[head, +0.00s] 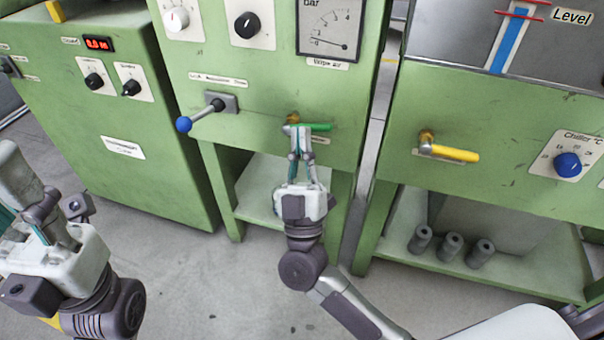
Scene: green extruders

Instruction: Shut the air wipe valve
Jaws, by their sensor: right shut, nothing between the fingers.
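The air wipe valve has a brass body (292,118) and a green lever (318,127). It sits on the front of the middle green cabinet, below the gauge (329,28) labelled for wipe air. The lever lies about level and points right. My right gripper (299,131) is shut and empty. Its fingertips are at the valve, in front of the lever's left part, and hide some of it. I cannot tell whether they touch it. My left gripper (28,190) is at the lower left, far from the valve; its fingertips are not clear.
A blue-knobbed lever (199,115) sticks out left of the valve. A yellow-handled valve (448,151) is on the right cabinet. Several grey cylinders (451,247) stand on the lower right shelf (500,285). Open floor (190,275) lies below.

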